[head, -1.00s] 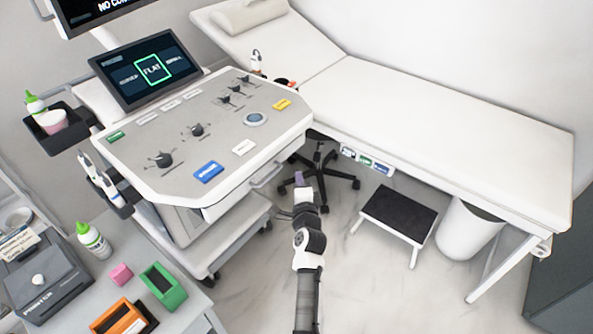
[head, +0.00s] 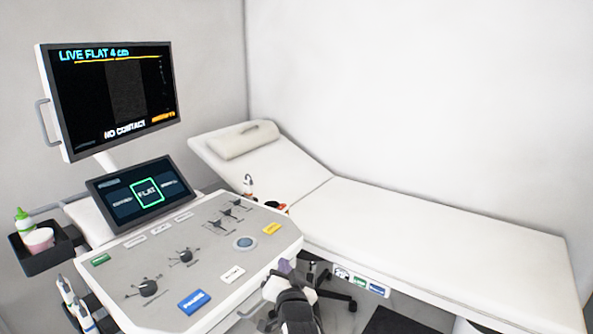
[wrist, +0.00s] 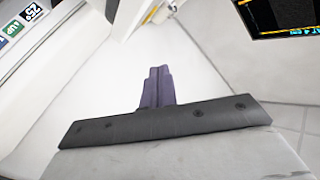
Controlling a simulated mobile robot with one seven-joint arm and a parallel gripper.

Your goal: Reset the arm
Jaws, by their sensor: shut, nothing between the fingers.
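My gripper (head: 286,267) shows at the bottom of the head view, in front of the right edge of the ultrasound console (head: 140,285). In the wrist view its dark purple fingers (wrist: 158,86) are together with nothing between them. The fingers point towards a pale surface. My arm shows folded behind the gripper at the bottom edge of the head view.
An exam bed (head: 430,225) with a pillow (head: 242,140) stands behind and to the right. A monitor (head: 110,95) and a tilted touch screen (head: 145,195) rise over the console. A stool base (head: 335,298) and a dark step (head: 395,322) are low on the right.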

